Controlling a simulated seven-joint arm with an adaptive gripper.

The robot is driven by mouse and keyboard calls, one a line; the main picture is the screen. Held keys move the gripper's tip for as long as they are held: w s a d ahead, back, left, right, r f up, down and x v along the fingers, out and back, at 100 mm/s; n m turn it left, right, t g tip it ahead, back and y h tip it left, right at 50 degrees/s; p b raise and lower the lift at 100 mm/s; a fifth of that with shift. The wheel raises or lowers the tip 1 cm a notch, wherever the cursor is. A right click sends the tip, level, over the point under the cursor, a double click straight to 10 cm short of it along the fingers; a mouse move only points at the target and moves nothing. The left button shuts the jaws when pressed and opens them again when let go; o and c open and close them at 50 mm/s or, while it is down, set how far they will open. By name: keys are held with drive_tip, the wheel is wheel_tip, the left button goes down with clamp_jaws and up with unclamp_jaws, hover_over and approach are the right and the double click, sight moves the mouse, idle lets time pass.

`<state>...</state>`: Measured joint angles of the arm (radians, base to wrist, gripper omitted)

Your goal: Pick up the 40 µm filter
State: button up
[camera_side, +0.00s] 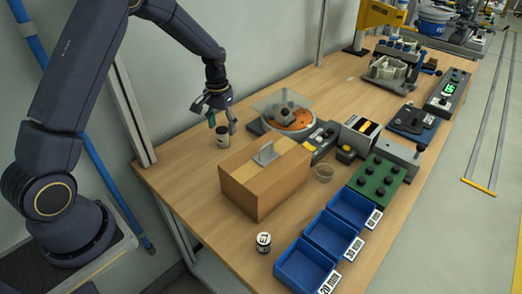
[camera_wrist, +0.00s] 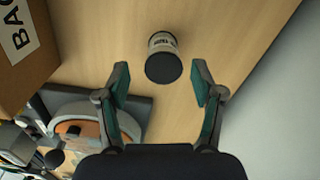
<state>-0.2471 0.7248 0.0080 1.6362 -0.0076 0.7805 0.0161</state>
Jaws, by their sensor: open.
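A small dark cylinder with a pale label (camera_side: 222,138), filter-like, stands upright on the bench near the wall. The wrist view also shows this cylinder (camera_wrist: 163,58), but I cannot read its label. A second small cylinder with a black-and-white label (camera_side: 264,243) stands at the near edge, left of the blue bins; its marking is also unreadable. I cannot tell which is the 40 µm filter. My gripper (camera_side: 222,117) is open and empty, pointing down just above the first cylinder. In the wrist view my gripper (camera_wrist: 161,82) has a finger on each side, with the cylinder slightly beyond the tips.
A cardboard box (camera_side: 250,190) stands close in front of the cylinder. A scale-like device with a round orange plate (camera_side: 287,118) is to its right. Blue bins (camera_side: 300,270) line the near edge; a green button panel (camera_side: 378,180) is beyond. Bare wood lies left of the box.

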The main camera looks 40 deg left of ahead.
sight(221, 130)
wheel_tip(221, 130, down, 5)
drive_tip(key=shift+s+a+f, duration=0.1)
drive_tip(key=shift+a+f, duration=0.05)
drive_tip(key=shift+f, duration=0.05)
drive_tip(key=c, duration=1)
drive_tip(key=shift+r, duration=0.1)
drive_tip(key=shift+c, duration=0.2)
